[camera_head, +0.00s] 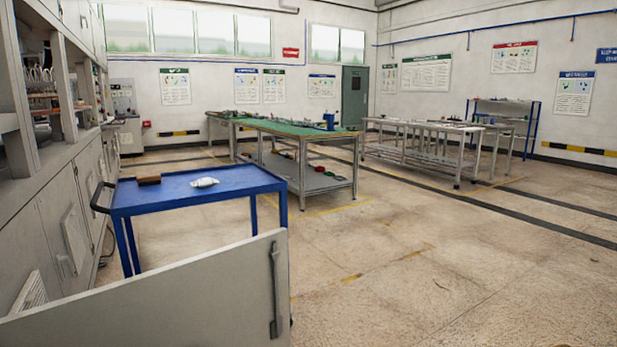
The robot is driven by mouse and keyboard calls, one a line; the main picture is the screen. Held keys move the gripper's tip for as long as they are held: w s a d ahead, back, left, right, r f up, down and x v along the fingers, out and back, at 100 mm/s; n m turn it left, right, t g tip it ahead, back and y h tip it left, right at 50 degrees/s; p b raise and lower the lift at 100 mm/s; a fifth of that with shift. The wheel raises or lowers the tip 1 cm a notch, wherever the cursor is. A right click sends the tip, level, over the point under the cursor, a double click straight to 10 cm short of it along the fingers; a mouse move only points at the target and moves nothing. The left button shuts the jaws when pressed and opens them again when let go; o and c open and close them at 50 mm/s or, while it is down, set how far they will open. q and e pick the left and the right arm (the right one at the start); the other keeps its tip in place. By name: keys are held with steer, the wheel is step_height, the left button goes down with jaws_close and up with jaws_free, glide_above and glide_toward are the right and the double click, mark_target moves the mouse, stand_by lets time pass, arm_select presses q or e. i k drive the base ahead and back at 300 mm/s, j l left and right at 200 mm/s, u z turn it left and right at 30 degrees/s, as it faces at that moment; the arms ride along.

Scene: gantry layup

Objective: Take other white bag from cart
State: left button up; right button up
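A blue cart (170,191) with a flat top and a dark handle on its left end stands ahead at the left. One white bag (205,183) lies near the middle of the cart top. A brown block-like item (148,180) lies to the left of the bag on the same top. Neither of my grippers shows in the head view, so whether they hold anything cannot be seen.
A grey panel or open door (170,295) with a handle stands in front of the cart, hiding its lower part. Grey cabinets (60,210) line the left. A green-topped workbench (290,130) stands behind. The floor at right is clear.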

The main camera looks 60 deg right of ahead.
mark_target(206, 183)
steer(key=z, duration=1.2)
